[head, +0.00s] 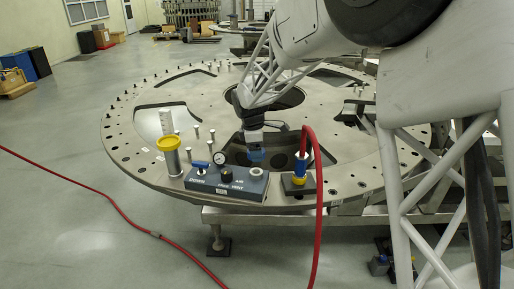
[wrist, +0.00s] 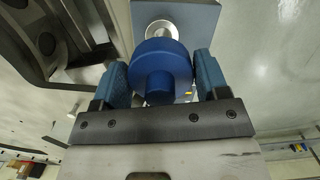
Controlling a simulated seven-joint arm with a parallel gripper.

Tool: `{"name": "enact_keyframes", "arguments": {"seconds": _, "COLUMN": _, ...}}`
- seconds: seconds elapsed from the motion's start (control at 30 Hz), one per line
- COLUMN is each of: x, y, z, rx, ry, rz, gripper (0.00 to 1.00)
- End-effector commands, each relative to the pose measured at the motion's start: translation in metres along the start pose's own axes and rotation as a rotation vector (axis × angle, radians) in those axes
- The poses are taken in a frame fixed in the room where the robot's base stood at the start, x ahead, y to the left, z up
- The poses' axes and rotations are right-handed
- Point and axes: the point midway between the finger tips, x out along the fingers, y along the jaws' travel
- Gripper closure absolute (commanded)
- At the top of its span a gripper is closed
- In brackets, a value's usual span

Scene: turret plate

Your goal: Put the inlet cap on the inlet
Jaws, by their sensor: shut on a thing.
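My gripper (head: 255,149) is shut on the blue inlet cap (wrist: 160,62), which sits between its two blue finger pads in the wrist view. In the head view the cap (head: 256,156) shows small and dark blue under the fingers. The inlet (head: 255,171) is a pale ring on top of the blue-grey control box (head: 226,185). In the wrist view the inlet (wrist: 162,30) shows as a metal ring just beyond the cap, partly hidden by it. The cap appears apart from the inlet, above and behind it in the head view.
The box carries a gauge (head: 219,159), a black knob and a blue-handled lever. A blue-and-yellow fitting (head: 300,170) with a red hose (head: 319,215) is close on the right. Several pins stand on the round plate (head: 130,138).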

Motion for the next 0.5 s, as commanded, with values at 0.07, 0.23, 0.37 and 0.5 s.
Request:
{"name": "enact_keyframes", "arguments": {"seconds": 0.07, "x": 0.005, "y": 0.0, "z": -0.001, "rx": 0.0, "ry": 0.0, "rz": 0.0, "gripper": 0.55}}
{"name": "enact_keyframes", "arguments": {"seconds": 0.23, "x": 0.017, "y": 0.0, "z": -0.002, "rx": 0.0, "ry": 0.0, "rz": -0.001, "gripper": 0.55}}
{"name": "enact_keyframes", "arguments": {"seconds": 0.37, "x": 0.026, "y": 0.0, "z": -0.003, "rx": 0.0, "ry": 0.0, "rz": 0.0, "gripper": 0.55}}
{"name": "enact_keyframes", "arguments": {"seconds": 0.5, "x": 0.036, "y": -0.001, "z": -0.004, "rx": 0.0, "ry": -0.001, "rz": -0.001, "gripper": 0.55}}
